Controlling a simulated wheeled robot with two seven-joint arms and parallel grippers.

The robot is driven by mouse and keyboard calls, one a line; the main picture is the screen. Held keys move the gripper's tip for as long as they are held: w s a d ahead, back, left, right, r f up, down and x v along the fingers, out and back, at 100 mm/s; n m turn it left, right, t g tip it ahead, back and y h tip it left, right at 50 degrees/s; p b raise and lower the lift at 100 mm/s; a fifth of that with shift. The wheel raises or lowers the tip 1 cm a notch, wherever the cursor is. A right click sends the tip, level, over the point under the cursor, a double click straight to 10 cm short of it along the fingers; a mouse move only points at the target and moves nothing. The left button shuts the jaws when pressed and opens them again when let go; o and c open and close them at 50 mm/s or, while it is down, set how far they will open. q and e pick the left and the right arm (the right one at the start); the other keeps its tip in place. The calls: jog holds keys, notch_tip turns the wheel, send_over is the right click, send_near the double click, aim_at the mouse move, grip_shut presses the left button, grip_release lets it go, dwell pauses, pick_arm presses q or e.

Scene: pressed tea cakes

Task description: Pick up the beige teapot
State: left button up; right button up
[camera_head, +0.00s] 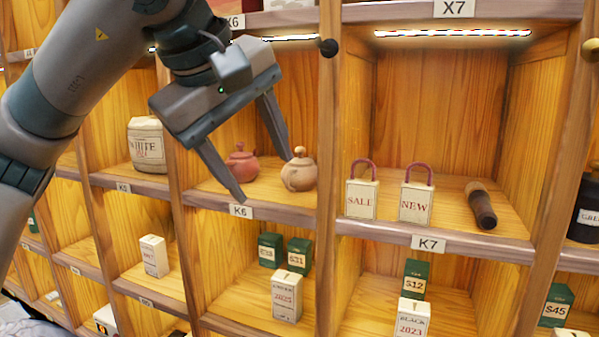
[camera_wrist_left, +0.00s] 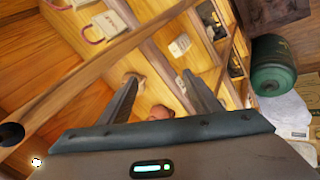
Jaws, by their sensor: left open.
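The beige teapot (camera_head: 299,174), round with a small knob on its lid, stands upright at the right side of the K6 compartment. My left gripper (camera_head: 263,178) is open and empty in front of that compartment, fingers pointing down and inward. Its right finger's tip overlaps the beige teapot's left edge in the head view; contact cannot be told. In the left wrist view, the beige teapot (camera_wrist_left: 140,85) is partly hidden behind the left finger of my left gripper (camera_wrist_left: 160,80). My right gripper is in neither view.
A reddish teapot (camera_head: 241,164) stands left of the beige one, showing between the fingers. A wooden divider (camera_head: 329,130) rises close to the beige teapot's right. SALE (camera_head: 361,200) and NEW (camera_head: 416,204) tags stand in K7 beside a dark-ended wooden object (camera_head: 481,207).

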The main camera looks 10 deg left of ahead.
pick_arm(q)
jog(key=shift+w+a+r, duration=0.1)
jog(key=shift+a+r, duration=0.25)
jog(key=shift+a, duration=0.1)
jog(key=shift+w, duration=0.1)
jog(key=p, duration=0.6)
send_near(300, 168)
jog(key=f, duration=0.1)
jog(key=w+f, duration=0.1)
jog(key=shift+w+a+f, duration=0.3)
jog(key=shift+w+f, duration=0.05)
jog(key=shift+f, duration=0.05)
jog(key=shift+w+f, duration=0.1)
jog(key=shift+w, duration=0.15)
